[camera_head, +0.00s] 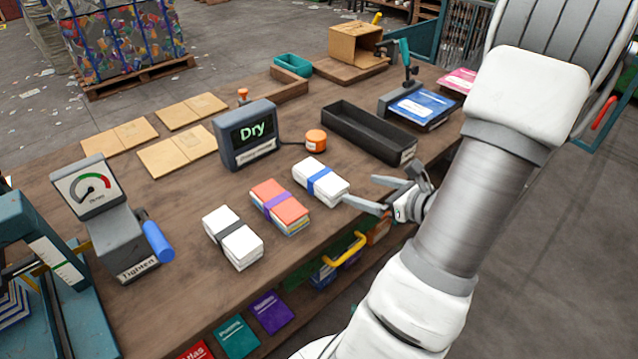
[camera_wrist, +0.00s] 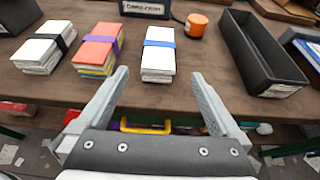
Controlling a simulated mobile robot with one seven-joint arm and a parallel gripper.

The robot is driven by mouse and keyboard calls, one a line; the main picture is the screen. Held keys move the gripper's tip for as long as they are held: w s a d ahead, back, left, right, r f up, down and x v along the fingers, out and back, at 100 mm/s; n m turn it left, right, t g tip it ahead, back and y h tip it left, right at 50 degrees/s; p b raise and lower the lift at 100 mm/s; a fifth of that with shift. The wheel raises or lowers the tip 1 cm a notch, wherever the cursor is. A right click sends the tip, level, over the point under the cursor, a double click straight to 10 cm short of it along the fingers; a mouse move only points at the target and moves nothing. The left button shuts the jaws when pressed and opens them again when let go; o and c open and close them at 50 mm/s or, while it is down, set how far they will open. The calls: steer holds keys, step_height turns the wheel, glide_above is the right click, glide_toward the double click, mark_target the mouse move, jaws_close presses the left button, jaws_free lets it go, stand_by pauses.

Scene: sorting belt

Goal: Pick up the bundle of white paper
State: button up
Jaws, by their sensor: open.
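A white paper bundle with a blue band (camera_head: 331,189) lies on the wooden bench near its front edge; in the wrist view (camera_wrist: 158,64) it is centred ahead of the fingers. A second white bundle, with a dark band (camera_head: 241,246), lies further left and shows at the left of the wrist view (camera_wrist: 37,52). Between them is an orange-topped, multicoloured bundle with a purple band (camera_head: 282,209). My gripper (camera_head: 357,188) is open and empty, just right of the blue-banded bundle. In the wrist view its fingertips (camera_wrist: 159,73) are spread wider than that bundle.
A black tray (camera_head: 368,133) and an orange round object (camera_head: 316,140) stand behind the bundles. A "Dry" display (camera_head: 246,136) stands behind the orange bundle. A "Tighten" device (camera_head: 112,240) is at left. A yellow handle (camera_head: 345,250) sits below the bench edge.

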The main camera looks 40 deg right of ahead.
steer(key=b, duration=0.2)
glide_toward(322, 176)
steer(key=x, duration=0.5)
steer(key=shift+f, duration=0.3)
steer(key=shift+b+x, duration=0.55)
steer(key=shift+x, duration=2.3)
steer(key=shift+w+r, duration=0.1)
steer(key=shift+r, duration=0.1)
steer(key=c, duration=1.5)
steer(key=shift+r, duration=0.1)
